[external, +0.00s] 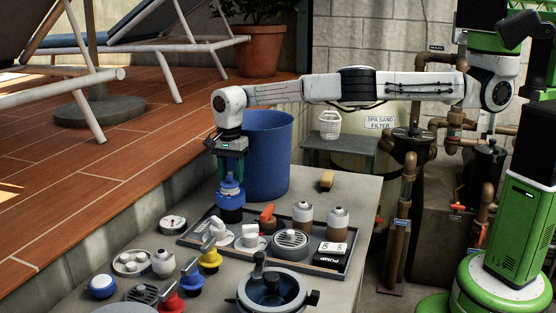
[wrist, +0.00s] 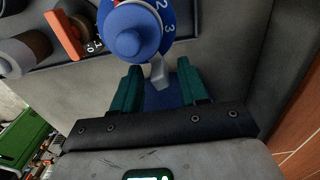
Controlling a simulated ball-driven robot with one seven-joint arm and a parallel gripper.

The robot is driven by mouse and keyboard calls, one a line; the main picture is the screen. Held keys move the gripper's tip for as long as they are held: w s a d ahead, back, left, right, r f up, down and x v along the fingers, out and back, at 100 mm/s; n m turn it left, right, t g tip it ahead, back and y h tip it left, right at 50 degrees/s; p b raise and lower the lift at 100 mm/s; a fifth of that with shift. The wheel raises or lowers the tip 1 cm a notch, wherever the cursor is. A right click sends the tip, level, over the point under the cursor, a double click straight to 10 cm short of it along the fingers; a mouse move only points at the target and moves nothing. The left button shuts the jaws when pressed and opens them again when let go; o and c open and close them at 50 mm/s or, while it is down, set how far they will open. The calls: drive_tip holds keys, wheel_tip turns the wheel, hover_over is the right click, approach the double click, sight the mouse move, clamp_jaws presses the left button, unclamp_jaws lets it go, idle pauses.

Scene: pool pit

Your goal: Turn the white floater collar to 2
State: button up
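In the external view my gripper (external: 231,170) points down over a blue floater (external: 230,198) with a domed top. In the wrist view my gripper's teal fingers (wrist: 158,88) are apart. Between their tips is a pale grey tab (wrist: 160,74) under the blue floater (wrist: 126,44), whose ring shows the numbers 2 and 3. I cannot tell whether the fingers touch the tab. I see no collar clearly identifiable as the white floater collar; white-topped pieces (external: 303,211) and (external: 338,217) stand further right in the tray.
The dark tray (external: 340,262) holds an orange lever (external: 266,213), a round grille (external: 290,240) and white fittings. Yellow (external: 210,260), blue and red handled valves stand in front of it. A tall blue bin (external: 268,150) stands close behind my gripper.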

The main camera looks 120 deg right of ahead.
clamp_jaws()
drive_tip(key=shift+a+r, duration=0.1)
idle(0.3)
drive_tip(key=shift+s+a+m+p, duration=0.55)
drive_tip(key=shift+a+m, duration=0.35)
drive_tip(key=shift+m, duration=1.75)
drive_tip(key=shift+s+a+m+p, duration=0.3)
drive_tip(key=shift+a+m+p, duration=0.45)
drive_tip(key=shift+m, duration=1.85)
drive_tip(key=shift+s+a+m+p, duration=0.5)
drive_tip(key=shift+a+m, duration=0.5)
drive_tip(key=shift+m, duration=1.65)
drive_tip(key=shift+o, duration=0.2)
unclamp_jaws()
